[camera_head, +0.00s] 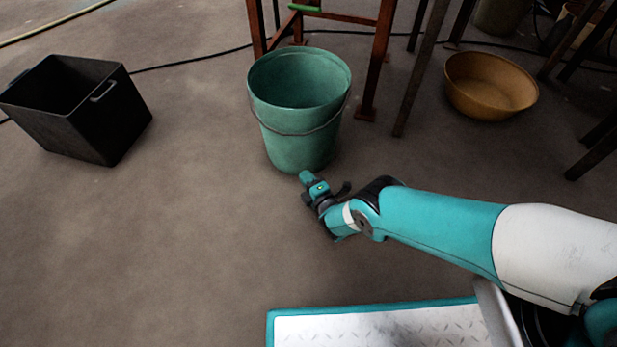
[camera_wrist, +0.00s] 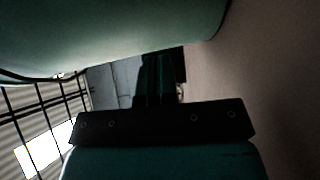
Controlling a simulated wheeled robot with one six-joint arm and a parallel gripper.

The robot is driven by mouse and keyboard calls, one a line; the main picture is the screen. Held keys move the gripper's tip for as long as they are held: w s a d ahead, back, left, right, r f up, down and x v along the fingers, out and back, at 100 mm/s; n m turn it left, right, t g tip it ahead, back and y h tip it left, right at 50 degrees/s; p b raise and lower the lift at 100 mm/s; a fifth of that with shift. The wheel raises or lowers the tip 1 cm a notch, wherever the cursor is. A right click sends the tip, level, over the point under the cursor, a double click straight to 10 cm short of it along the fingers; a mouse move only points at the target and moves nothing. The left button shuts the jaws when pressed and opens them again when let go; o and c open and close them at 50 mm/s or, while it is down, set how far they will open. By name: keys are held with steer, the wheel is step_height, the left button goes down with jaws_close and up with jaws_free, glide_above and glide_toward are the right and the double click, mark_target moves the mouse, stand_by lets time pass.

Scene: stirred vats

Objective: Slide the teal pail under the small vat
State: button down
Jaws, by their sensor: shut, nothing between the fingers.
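The teal pail (camera_head: 290,125) stands upright on the floor in the head view, empty, with its wire handle hanging down the near side. It stands in front of a rust-red metal frame (camera_head: 378,60), whose upper part is out of view; no vat body shows above it. My gripper (camera_head: 306,178) is shut and empty, low at the near foot of the pail. I cannot tell whether it touches the pail. In the wrist view the pail's wall (camera_wrist: 110,35) fills the top, close above the shut fingers (camera_wrist: 158,80).
A black crate (camera_head: 75,110) stands at the left. A tan basin (camera_head: 490,85) sits at the right among dark metal legs (camera_head: 420,70). A black cable (camera_head: 190,60) runs along the floor behind the pail. The floor between crate and pail is clear.

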steer(key=b, duration=0.1)
steer(key=w+b, duration=0.1)
steer(key=shift+w+d+f+b, duration=0.1)
steer(key=shift+w+f+b, duration=0.1)
steer(key=shift+f+b, duration=0.15)
steer(key=shift+w+d+r+b, duration=0.15)
steer(key=shift+w+b, duration=0.2)
steer(key=shift+b, duration=0.6)
steer(key=shift+w+d+r+b, duration=0.15)
steer(key=shift+r+b, duration=0.1)
steer(key=shift+b, duration=0.15)
steer(key=shift+r, duration=0.1)
